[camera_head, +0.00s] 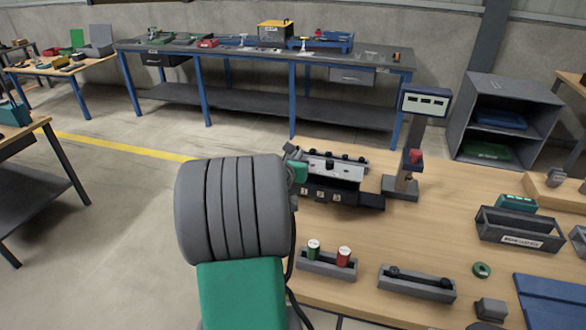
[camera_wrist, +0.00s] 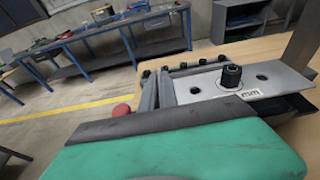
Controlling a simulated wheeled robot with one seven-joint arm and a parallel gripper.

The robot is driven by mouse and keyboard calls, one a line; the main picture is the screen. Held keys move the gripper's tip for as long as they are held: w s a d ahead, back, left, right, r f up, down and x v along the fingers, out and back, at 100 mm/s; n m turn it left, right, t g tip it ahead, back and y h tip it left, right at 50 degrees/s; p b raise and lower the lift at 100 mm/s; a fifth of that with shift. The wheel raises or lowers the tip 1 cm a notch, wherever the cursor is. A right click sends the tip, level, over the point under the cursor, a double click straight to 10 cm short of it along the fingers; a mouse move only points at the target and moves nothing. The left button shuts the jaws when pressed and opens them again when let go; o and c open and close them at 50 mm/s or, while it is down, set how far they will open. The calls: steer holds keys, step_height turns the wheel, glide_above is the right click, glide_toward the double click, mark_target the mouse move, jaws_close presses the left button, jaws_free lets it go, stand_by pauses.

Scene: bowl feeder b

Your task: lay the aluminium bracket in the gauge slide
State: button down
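A bright silver metal plate (camera_head: 343,170) with a dark knob and holes lies along the top of the dark gauge fixture (camera_head: 330,192). In the wrist view the plate (camera_wrist: 212,84) fills the right side. I cannot tell whether it is the aluminium bracket or part of the gauge. A dark slide-like part (camera_head: 372,201) sticks out at the fixture's lower right. My gripper (camera_head: 299,158) is at the fixture's left end, mostly hidden by my wrist. In the wrist view, grey upright bars stand beside the plate's left end; their grip is unclear.
A display post (camera_head: 413,150) with a red knob stands right of the fixture. A grey holder (camera_head: 326,265) with a green and a red cylinder, and a dark-topped tray (camera_head: 416,285), lie in front. Bins (camera_head: 520,232) stand at right. Bare tabletop lies between.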

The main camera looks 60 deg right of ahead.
steer(key=shift+w+d+f, duration=0.1)
steer(key=shift+w+f, duration=0.15)
steer(key=shift+f, duration=0.6)
steer(key=shift+w+d+f, duration=0.1)
steer(key=shift+w+f, duration=0.1)
steer(key=shift+f, duration=0.6)
steer(key=shift+w+d+f, duration=0.1)
steer(key=shift+w+f, duration=0.15)
steer(key=shift+f, duration=0.6)
steer(key=c, duration=1.6)
jaws_free()
steer(key=shift+c, duration=0.2)
steer(key=shift+r, duration=0.1)
steer(key=v, duration=1.2)
steer(key=w+a+f+m+t+y, duration=0.2)
steer(key=w+a+m+y, duration=0.35)
steer(key=a, duration=0.55)
steer(key=w+a+f+m+t+y, duration=0.1)
steer(key=w+a+f+m+y, duration=0.15)
steer(key=w+a+m, duration=0.65)
steer(key=s+a+m+g+y, duration=0.1)
steer(key=s+a+m+y, duration=0.1)
steer(key=a, duration=1.1)
steer(key=s+a+m+g+y, duration=0.1)
steer(key=s+a+m+y, duration=0.2)
steer(key=a, duration=0.9)
steer(key=shift+s+a+r+y, duration=0.4)
steer(key=shift+s+r+y, duration=0.1)
steer(key=shift+s+y, duration=0.4)
